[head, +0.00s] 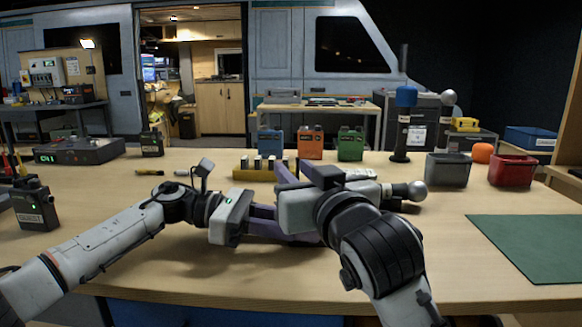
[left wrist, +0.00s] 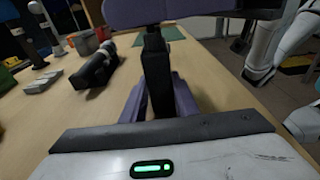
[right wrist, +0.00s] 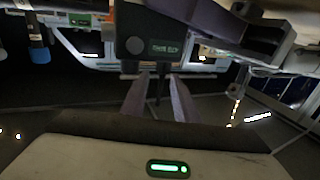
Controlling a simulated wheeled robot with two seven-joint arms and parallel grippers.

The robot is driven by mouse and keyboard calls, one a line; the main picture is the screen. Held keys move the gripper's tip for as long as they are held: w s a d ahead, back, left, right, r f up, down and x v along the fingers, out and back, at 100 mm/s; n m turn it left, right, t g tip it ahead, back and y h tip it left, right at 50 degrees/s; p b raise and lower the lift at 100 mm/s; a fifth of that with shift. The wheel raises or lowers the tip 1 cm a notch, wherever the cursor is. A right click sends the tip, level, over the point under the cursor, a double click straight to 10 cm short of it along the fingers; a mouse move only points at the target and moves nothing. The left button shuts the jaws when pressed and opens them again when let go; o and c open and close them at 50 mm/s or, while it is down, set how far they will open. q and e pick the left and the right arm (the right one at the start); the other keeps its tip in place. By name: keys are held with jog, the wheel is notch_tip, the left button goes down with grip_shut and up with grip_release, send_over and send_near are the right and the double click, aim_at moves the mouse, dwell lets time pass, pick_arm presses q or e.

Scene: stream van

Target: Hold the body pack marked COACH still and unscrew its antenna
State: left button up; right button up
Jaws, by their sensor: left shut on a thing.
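My left gripper (head: 305,232) is shut on a dark body pack, which stands between its purple fingers in the left wrist view (left wrist: 156,75). The pack also shows in the right wrist view (right wrist: 152,38), with a small label that seems to end in TECH; I cannot read COACH on it. My right gripper (right wrist: 158,95) has its fingers apart on either side of the pack's thin dark antenna (right wrist: 158,88), with gaps showing. In the head view the arms hide most of the pack. Another body pack (head: 35,207) stands at the left with a label too small to read surely.
A microphone (head: 408,191) lies right of the grippers. A yellow rack (head: 252,175), blue, orange and green packs, and grey and red bins (head: 512,171) stand behind. A green mat (head: 530,245) lies clear at the right. A third body pack (head: 152,144) stands at back left.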

jog(key=x, duration=0.3)
grip_shut()
dwell(0.4)
